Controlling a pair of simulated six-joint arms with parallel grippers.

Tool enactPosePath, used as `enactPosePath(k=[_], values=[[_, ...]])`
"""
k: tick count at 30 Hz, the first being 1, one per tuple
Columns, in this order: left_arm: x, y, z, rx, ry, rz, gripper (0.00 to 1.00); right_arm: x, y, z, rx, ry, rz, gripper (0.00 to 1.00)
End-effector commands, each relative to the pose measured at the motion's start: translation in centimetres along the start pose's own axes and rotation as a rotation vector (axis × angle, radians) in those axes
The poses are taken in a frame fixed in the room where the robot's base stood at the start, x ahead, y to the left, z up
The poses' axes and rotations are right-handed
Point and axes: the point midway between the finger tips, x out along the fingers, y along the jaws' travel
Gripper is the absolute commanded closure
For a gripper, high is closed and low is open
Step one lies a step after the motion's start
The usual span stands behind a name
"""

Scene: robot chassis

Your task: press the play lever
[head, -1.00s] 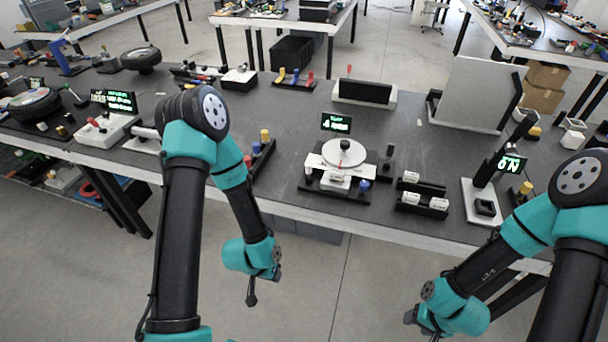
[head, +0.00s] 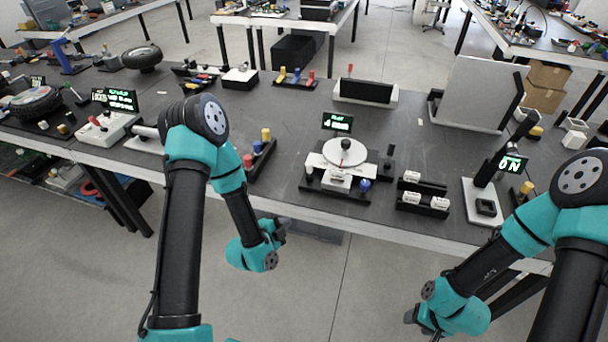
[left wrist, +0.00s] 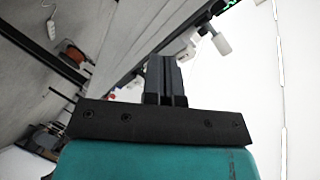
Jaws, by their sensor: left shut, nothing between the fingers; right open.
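A turntable device with a round white disc (head: 345,152) stands near the front edge of the middle of the bench, with a small lit display (head: 337,122) behind it. A small black upright lever (head: 388,158) stands at its right side; I cannot tell for sure whether it is the play lever. My left gripper (head: 282,226) is below and left of the device, in front of the bench edge, touching nothing. Its fingers (left wrist: 166,78) are shut and empty in the left wrist view. My right gripper (head: 411,317) is low at the lower right, open, its fingertips small and partly hidden.
Black holders with white blocks (head: 411,198) sit right of the turntable. A stand with a lit screen (head: 511,163) is farther right. A rack with coloured pegs (head: 248,160) is left. The bench's front edge (head: 400,232) lies between my arms and these things.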

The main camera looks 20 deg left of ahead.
Motion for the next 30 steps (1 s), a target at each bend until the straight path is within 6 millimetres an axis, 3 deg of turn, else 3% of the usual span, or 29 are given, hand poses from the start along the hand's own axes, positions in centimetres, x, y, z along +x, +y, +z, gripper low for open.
enactPosePath(k=[12,30], values=[[-0.6,-5.6,-1.5,0.475,0.031,-0.385,1.00,0.0,0.0,0.0,0.000,0.000,0.000,0.45],[-0.8,-6.6,-1.8,0.551,0.018,-0.451,1.00,0.0,0.0,0.0,0.000,0.000,0.000,0.45]])
